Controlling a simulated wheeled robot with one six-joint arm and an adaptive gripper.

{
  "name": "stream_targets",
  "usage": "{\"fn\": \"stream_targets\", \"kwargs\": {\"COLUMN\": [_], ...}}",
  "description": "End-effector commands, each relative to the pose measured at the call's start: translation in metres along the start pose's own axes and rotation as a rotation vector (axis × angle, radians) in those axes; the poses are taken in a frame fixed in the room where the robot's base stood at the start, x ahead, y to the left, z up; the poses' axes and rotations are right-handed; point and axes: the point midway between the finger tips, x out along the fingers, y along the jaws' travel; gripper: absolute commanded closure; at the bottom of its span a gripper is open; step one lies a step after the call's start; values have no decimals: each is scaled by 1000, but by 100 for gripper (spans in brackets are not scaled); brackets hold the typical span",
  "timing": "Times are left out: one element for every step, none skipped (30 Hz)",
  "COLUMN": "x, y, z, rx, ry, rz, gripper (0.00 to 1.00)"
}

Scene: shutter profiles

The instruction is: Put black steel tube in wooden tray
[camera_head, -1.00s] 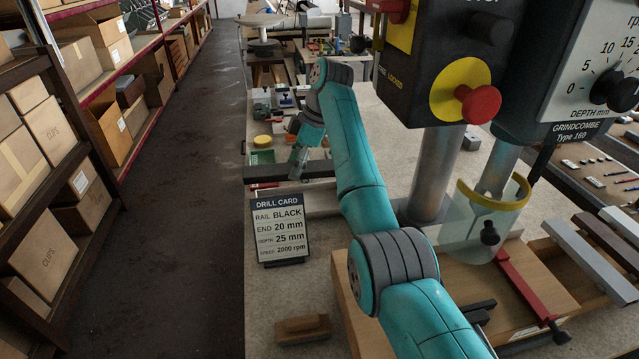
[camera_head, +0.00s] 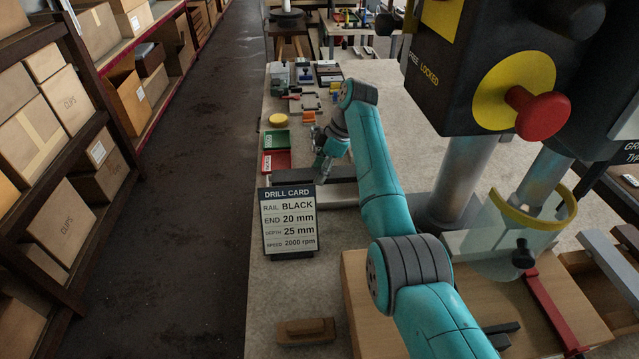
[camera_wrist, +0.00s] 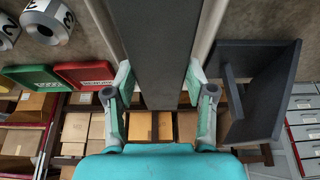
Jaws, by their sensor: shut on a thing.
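The black steel tube (camera_wrist: 157,45) shows as a dark flat-sided bar in the wrist view, running up between the fingers of my gripper (camera_wrist: 157,85). The fingers are shut on its two sides. In the head view my gripper (camera_head: 324,168) is at the far part of the bench, behind the drill card. A pale surface shows under the tube. I cannot make out a wooden tray with certainty, and cannot tell whether the tube touches anything below.
The drill card (camera_head: 289,222) stands close in front of the tube. A green bin (camera_head: 276,140) and a red bin (camera_head: 277,160) lie beyond it. The drill press, with its red knob (camera_head: 538,112), stands right of my arm. A wooden block (camera_head: 305,329) lies near the front edge.

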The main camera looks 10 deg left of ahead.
Motion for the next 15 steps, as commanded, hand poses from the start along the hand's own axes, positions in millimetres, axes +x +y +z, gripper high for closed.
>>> {"fn": "stream_targets", "kwargs": {"x": [2,4,9,12,16,22,27,31,35,38,41,43,44,44,44], "y": [0,0,0,0,0,0,0,0,0,0,0,0,0,0,0], "z": [1,2,4,5,7,9,11,12,14,16,17,18,18,18,18], "rx": [0,0,0,1,1,1,1,0,0,0,0,0,0,0,-1], "ry": [0,0,0,1,1,1,1,1,1,1,1,1,1,1,1], "rz": [1,0,0,0,0,-1,-1,0,0,0,1,2,2,2,3], "gripper": [100,100,100,100,100,100,100,100,100,100,100,100,100,100,100]}}
